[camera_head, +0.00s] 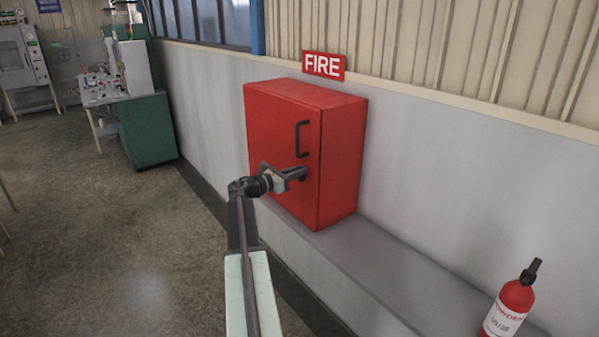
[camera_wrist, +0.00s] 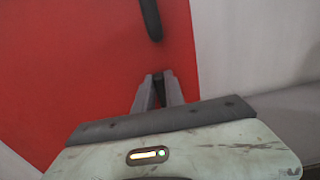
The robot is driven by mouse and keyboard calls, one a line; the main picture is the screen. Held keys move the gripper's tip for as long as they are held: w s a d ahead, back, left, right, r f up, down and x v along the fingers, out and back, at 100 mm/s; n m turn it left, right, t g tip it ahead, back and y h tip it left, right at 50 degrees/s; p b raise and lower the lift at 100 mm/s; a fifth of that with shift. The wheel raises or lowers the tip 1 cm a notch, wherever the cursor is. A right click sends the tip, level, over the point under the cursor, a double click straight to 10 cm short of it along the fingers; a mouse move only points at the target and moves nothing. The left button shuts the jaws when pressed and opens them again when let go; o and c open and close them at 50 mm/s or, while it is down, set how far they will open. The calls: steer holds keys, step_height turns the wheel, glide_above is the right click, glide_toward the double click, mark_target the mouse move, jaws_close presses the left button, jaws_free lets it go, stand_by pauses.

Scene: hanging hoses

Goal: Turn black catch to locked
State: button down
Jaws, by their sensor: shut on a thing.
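The red fire cabinet (camera_head: 278,130) stands closed on a grey ledge against the wall; its door also fills much of the wrist view (camera_wrist: 70,70). A black bar handle (camera_head: 300,139) is upright on the door; its lower end shows at the top of the wrist view (camera_wrist: 150,18). My gripper (camera_head: 302,173) is at the door's right side, below the handle. In the wrist view its fingertips (camera_wrist: 158,82) are closed around the small black catch (camera_wrist: 167,76). Most of the catch is hidden between the fingers, so its angle is hard to tell.
A red FIRE sign (camera_head: 323,66) is on the wall above the cabinet. A red extinguisher (camera_head: 510,308) stands at the right on the ledge (camera_head: 400,275). A green bench (camera_head: 148,130) is at the far left. The floor left of the cabinet is clear.

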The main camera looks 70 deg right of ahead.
steer(key=shift+s+a, duration=0.1)
steer(key=shift+a, duration=0.05)
steer(key=m, duration=0.3)
steer(key=s+m, duration=0.1)
steer(key=m, duration=0.3)
steer(key=f+m+b, duration=0.1)
steer(key=m, duration=0.3)
steer(key=shift+s+a, duration=0.2)
steer(key=shift+a, duration=0.2)
stand_by(0.8)
steer(key=c, duration=1.4)
jaws_free()
